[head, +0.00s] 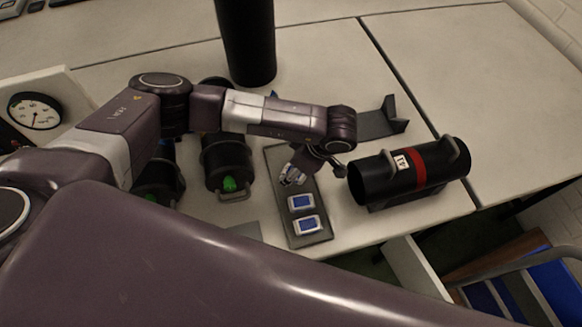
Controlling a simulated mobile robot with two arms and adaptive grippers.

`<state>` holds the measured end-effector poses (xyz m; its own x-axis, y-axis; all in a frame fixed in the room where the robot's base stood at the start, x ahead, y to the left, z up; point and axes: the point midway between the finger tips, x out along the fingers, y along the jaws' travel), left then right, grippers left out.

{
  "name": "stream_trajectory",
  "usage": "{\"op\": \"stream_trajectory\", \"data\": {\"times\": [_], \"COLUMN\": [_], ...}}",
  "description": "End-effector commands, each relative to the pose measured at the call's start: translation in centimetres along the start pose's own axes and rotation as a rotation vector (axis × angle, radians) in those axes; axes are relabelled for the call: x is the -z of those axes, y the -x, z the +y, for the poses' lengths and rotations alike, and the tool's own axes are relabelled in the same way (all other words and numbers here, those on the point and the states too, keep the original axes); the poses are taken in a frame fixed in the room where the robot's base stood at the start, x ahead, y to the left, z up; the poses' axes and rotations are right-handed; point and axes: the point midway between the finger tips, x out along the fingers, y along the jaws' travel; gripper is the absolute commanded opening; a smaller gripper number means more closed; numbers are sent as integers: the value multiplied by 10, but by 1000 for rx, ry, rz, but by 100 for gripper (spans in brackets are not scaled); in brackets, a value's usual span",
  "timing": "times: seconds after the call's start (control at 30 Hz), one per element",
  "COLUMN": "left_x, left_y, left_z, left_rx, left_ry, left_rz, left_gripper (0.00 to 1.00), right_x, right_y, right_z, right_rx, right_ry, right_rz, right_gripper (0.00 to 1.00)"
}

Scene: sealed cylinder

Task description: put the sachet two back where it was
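A dark narrow tray (318,238) lies on the table near its front edge. Two blue sachets with white borders lie on it, a nearer one (307,225) and one just behind it (301,202). My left gripper (316,172) is over the tray behind these sachets, with its fingers spread apart. A small pale patch shows by its left finger; I cannot tell whether it is a sachet or part of the finger. The sachets carry no readable numbers. My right gripper is not in view.
A black cylinder with a red band and label "41" (378,181) lies right of the tray. An empty dark cradle (376,124) stands behind it. A tall black cylinder (246,40) stands at the back.

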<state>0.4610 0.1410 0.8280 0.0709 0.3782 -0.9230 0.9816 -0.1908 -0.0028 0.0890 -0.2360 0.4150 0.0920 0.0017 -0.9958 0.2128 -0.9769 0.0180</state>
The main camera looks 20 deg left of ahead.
Motion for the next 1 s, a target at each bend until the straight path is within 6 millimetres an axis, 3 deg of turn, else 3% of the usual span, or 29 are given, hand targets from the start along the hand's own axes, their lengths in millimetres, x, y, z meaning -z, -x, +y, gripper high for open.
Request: {"op": "stream_trajectory", "data": {"times": [0.17,0.23,0.4,0.7,1.0], "left_x": [1,-2,0,2,3], "left_y": [13,20,61,117,131], "left_z": [-2,1,1,1,0], "left_rx": [3,-5,-8,-5,-2], "left_ry": [-7,-6,-5,-2,-1], "left_rz": [-10,-11,-7,-4,-3], "left_gripper": [47,47,47,47,47], "right_x": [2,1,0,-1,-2], "right_y": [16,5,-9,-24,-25], "right_z": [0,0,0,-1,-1], "right_rx": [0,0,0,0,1], "right_ry": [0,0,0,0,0], "right_rz": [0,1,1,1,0], "right_gripper": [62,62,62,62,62]}}
